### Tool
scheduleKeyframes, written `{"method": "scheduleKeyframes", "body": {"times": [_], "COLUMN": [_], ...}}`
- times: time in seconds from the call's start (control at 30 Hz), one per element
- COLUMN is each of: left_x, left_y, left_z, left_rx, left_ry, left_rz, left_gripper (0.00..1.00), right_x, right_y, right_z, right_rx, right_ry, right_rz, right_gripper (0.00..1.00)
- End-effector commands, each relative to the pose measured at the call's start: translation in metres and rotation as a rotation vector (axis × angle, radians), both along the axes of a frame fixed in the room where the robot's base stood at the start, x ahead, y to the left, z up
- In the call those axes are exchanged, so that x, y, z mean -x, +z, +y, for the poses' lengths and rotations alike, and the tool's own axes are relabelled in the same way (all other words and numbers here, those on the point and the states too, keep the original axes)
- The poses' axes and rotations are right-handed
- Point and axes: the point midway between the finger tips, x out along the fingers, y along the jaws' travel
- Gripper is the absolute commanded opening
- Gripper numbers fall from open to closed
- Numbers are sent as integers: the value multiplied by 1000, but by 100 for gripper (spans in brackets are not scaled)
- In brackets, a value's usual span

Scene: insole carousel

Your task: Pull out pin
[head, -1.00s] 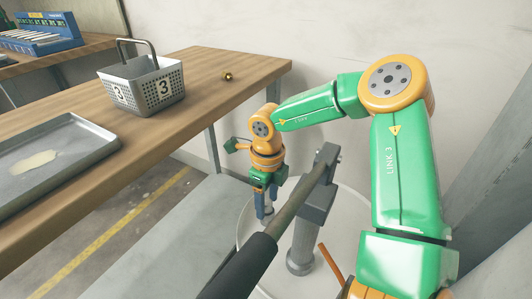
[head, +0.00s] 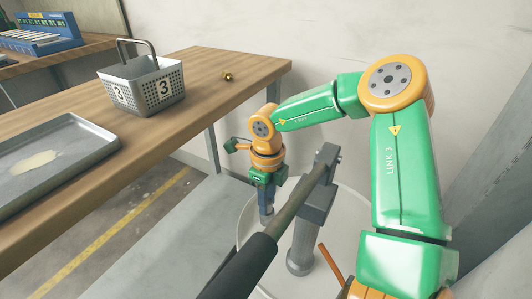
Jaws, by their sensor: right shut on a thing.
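My right gripper (head: 265,193) points down beside the grey post with the lever, over the pale round carousel plate (head: 351,211). Its dark blue fingers are shut on a small grey upright piece, which appears to be the pin (head: 267,216). Most of the pin is hidden by the fingers and the lever, and I cannot tell whether its lower end is clear of the plate. My left gripper is not in view.
A long lever (head: 242,264) with a black grip crosses close to my right gripper, joined to a grey post (head: 305,238). A wooden table (head: 205,92) on the left holds a metal basket (head: 155,90), a tray (head: 95,143) and a small gold ball (head: 227,77).

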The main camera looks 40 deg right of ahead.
Motion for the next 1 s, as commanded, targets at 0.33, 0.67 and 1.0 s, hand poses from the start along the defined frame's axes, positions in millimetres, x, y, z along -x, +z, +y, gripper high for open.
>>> {"method": "scheduleKeyframes", "body": {"times": [0.33, 0.67, 1.0], "left_x": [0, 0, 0], "left_y": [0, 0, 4], "left_z": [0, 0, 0], "left_rx": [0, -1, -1], "left_ry": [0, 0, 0], "left_rz": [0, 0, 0], "left_gripper": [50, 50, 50], "right_x": [0, 0, 0], "right_y": [0, 0, 6], "right_z": [0, 0, 0], "right_rx": [0, 0, 1], "right_ry": [0, 0, 0], "right_rz": [0, 0, -1], "right_gripper": [0, 0, 0]}}
